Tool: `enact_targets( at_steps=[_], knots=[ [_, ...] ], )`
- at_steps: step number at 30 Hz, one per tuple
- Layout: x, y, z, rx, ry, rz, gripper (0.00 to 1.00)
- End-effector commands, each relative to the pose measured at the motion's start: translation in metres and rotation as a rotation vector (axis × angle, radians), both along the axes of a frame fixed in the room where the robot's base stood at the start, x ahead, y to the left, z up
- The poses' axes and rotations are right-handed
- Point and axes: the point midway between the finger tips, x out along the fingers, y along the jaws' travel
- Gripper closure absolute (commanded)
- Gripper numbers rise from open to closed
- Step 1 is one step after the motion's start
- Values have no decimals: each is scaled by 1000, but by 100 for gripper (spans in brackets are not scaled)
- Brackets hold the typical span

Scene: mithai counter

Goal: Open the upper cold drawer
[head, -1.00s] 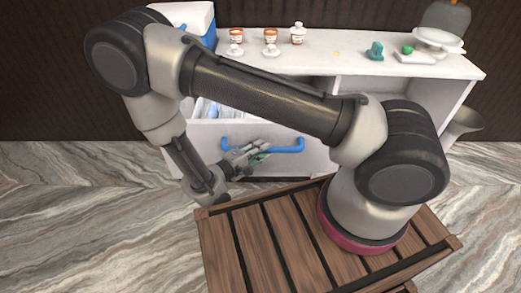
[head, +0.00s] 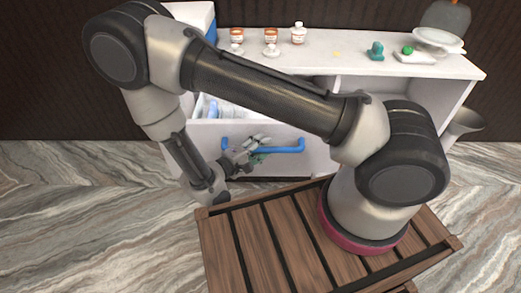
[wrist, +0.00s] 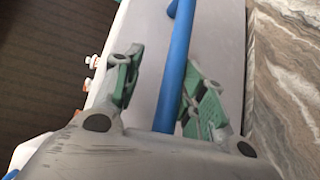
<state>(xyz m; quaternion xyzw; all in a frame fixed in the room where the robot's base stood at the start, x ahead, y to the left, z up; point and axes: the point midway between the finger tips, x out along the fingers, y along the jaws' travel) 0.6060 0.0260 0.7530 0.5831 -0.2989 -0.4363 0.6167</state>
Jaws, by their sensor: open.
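The upper cold drawer (head: 212,137) is a white drawer front with a blue bar handle (head: 285,150). It stands pulled out, and its inside with pale and blue contents shows above the front edge. My gripper (head: 262,152) is at the left part of the handle. In the wrist view, the blue handle (wrist: 177,75) runs between the two green-padded fingers of my gripper (wrist: 160,95). My arm hides part of the drawer and counter in the head view.
The white counter (head: 340,50) holds orange-labelled jars (head: 271,36), a white bottle (head: 298,33), a teal item (head: 376,50) and a scale (head: 437,38). A blue-and-white cool box (head: 197,18) stands at the left. Marble floor (head: 80,220) is clear at the left.

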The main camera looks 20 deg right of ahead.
Motion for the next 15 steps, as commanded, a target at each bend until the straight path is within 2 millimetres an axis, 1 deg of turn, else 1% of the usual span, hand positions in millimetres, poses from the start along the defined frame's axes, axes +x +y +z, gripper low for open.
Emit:
enact_targets(
  at_steps=[2,3,5,6,7,9,12,15],
  knots=[
    [0,1,17,2,-4,0,59],
    [1,1,26,2,-5,0,55],
    [1,1,40,0,-6,3,35],
    [1,2,48,2,-6,3,22],
    [1,2,54,1,-8,3,19],
    [1,2,66,2,-7,4,19],
    [1,3,79,2,-10,5,19],
    [0,3,87,2,-10,5,19]
  ],
)
